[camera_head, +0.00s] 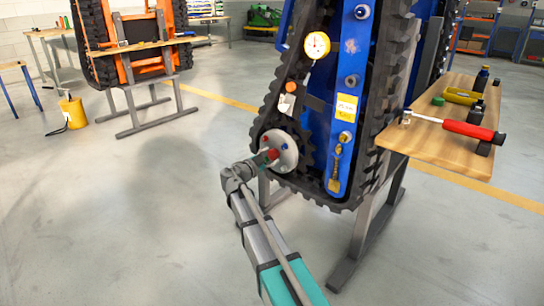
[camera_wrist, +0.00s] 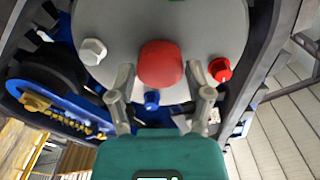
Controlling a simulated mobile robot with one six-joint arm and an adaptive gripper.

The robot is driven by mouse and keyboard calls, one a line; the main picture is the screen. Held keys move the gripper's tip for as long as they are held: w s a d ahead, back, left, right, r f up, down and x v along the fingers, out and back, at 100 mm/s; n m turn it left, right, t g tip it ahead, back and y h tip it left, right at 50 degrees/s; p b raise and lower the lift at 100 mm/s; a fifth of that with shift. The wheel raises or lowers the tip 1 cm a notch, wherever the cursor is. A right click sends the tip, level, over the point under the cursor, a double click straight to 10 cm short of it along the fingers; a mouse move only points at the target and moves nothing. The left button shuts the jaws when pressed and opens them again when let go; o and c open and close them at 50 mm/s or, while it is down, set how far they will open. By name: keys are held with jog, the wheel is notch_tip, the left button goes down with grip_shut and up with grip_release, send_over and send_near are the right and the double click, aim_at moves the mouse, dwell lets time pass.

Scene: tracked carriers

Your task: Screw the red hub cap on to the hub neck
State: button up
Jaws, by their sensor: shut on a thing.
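The red hub cap (camera_wrist: 160,64) sits in front of the middle of the grey hub disc (camera_wrist: 112,22) in the wrist view. In the head view the cap (camera_head: 273,154) shows as a small red piece against the hub disc (camera_head: 290,158). My gripper (camera_wrist: 160,74) has one finger on each side of the cap and is shut on it. It comes to the hub from the lower left in the head view (camera_head: 267,157). The hub neck is hidden behind the cap. I cannot tell whether the cap is seated on it.
A white bolt (camera_wrist: 92,51), a red bolt (camera_wrist: 220,69) and a blue bolt (camera_wrist: 152,100) stand out around the disc, near my fingers. The black track (camera_head: 263,115) surrounds the blue carrier (camera_head: 345,115). A wooden shelf (camera_head: 425,145) with tools is at right.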

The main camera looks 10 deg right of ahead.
jog(key=m, duration=0.3)
jog(key=shift+m, duration=0.4)
jog(key=m, duration=0.4)
jog(key=o, duration=1)
